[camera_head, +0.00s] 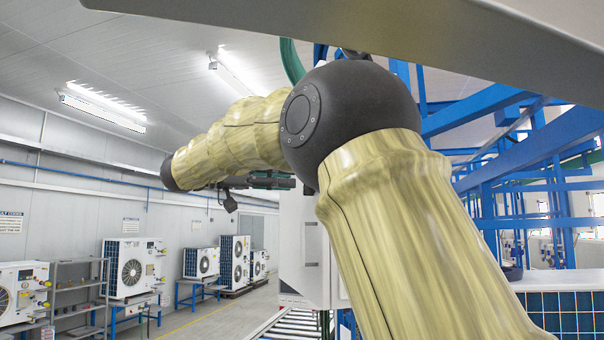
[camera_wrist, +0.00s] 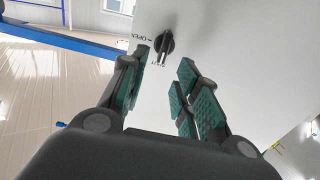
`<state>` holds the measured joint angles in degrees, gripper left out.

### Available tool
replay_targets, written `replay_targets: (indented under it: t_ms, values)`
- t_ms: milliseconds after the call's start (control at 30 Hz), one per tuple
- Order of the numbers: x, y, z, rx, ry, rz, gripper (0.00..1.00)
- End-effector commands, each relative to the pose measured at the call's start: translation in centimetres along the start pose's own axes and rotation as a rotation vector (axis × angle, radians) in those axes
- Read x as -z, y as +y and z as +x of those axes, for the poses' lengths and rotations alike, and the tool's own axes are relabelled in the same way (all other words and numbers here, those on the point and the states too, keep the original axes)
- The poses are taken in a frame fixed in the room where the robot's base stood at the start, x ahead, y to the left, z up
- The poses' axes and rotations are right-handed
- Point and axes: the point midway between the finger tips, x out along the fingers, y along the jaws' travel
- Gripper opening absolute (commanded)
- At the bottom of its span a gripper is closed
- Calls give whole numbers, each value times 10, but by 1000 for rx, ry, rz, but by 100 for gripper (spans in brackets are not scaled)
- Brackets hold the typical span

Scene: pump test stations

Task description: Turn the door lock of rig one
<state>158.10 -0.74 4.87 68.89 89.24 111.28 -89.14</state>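The door lock (camera_wrist: 167,42) is a dark round knob with a small lever on a white panel (camera_wrist: 235,35), at the upper middle of the wrist view. The lever points down in the picture toward a partly hidden label; another label to its left reads OPEN. My gripper (camera_wrist: 163,62) is open, its green-padded fingers spread to either side below the lock. The lock shows beyond the fingertips, and I see no contact. In the head view my gripper (camera_head: 262,182) is small and partly hidden by my arm, close to a white cabinet (camera_head: 312,250). The lock is not visible there.
A roller conveyor (camera_head: 292,325) runs at the foot of the cabinet. Blue steel framing (camera_head: 500,170) stands at right. Fan units (camera_head: 133,268) and a grey shelf (camera_head: 78,290) line the left wall, with open floor (camera_head: 215,315) between.

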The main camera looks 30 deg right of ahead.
Motion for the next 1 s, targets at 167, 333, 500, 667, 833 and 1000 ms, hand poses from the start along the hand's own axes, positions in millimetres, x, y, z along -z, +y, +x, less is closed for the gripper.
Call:
replay_targets:
  t_ms: [167,333,500,667,833,1000]
  values:
    - [3,0,27,-2,0,-2,31]
    - [1,0,42,-1,0,0,31]
    - [0,0,48,-2,0,1,31]
    - [0,0,48,-1,1,1,31]
    - [0,0,48,-1,1,1,15]
    - [0,0,48,-1,1,1,0]
